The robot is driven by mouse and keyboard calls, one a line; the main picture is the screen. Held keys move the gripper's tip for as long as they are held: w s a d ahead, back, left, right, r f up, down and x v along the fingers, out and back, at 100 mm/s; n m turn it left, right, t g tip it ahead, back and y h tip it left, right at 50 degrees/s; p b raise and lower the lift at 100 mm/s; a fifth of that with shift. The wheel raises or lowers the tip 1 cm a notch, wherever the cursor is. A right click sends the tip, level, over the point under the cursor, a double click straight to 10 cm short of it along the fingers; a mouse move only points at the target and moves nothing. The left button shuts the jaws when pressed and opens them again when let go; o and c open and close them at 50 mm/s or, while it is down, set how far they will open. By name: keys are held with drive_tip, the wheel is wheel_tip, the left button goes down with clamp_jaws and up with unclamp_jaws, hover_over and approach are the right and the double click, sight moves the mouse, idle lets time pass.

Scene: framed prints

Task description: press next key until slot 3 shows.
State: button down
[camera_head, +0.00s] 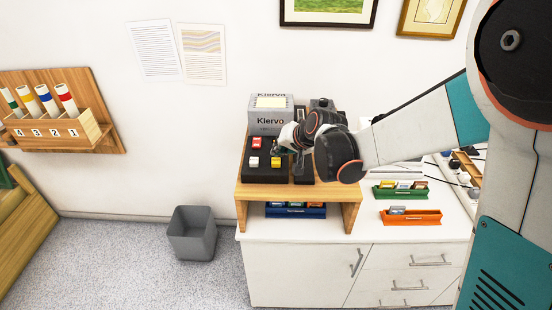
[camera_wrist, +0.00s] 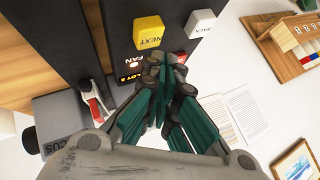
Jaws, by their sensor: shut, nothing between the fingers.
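The yellow key (camera_wrist: 149,33) marked NEXT stands on a black panel (camera_head: 262,173) in the wrist view; it also shows in the head view (camera_head: 276,161). A white key (camera_wrist: 201,23) is beside it, and it too shows in the head view (camera_head: 254,161). Orange display text (camera_wrist: 128,78), partly covered, seems to read slot 2. My gripper (camera_wrist: 165,60) is shut and empty, its tips close by the yellow key; I cannot tell whether they touch it. In the head view my gripper (camera_head: 279,148) is over the panel's right part.
Green (camera_head: 400,194) and orange (camera_head: 411,217) trays lie to the right. A grey bin (camera_head: 192,233) is on the floor.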

sight(279, 160)
drive_tip(key=shift+r, duration=0.1)
drive_tip(key=shift+r+p, duration=1.7)
drive_tip(key=shift+r, duration=0.75)
drive_tip(key=shift+f, duration=0.1)
drive_tip(key=s+d+r+h+b, duration=0.1)
drive_tip(key=s+d+r, duration=0.1)
drive_tip(key=s+d, duration=0.25)
drive_tip(key=s+d+r+n+h+b, duration=0.1)
drive_tip(key=s+d+r, duration=0.15)
drive_tip(key=s, duration=0.35)
drive_tip(key=s+d+r+h, duration=0.1)
drive_tip(key=s+d, duration=0.3)
drive_tip(key=s, duration=0.1)
drive_tip(key=s+d+f+h+b, duration=0.1)
drive_tip(key=s+d, duration=0.2)
drive_tip(key=s, duration=0.5)
drive_tip(key=s+d+f+n+h+b, duration=0.1)
drive_tip(key=s+d, duration=0.3)
drive_tip(key=s, duration=0.4)
drive_tip(key=shift+d+f+g, duration=0.3)
drive_tip(key=shift+f, duration=0.3)
idle(0.7)
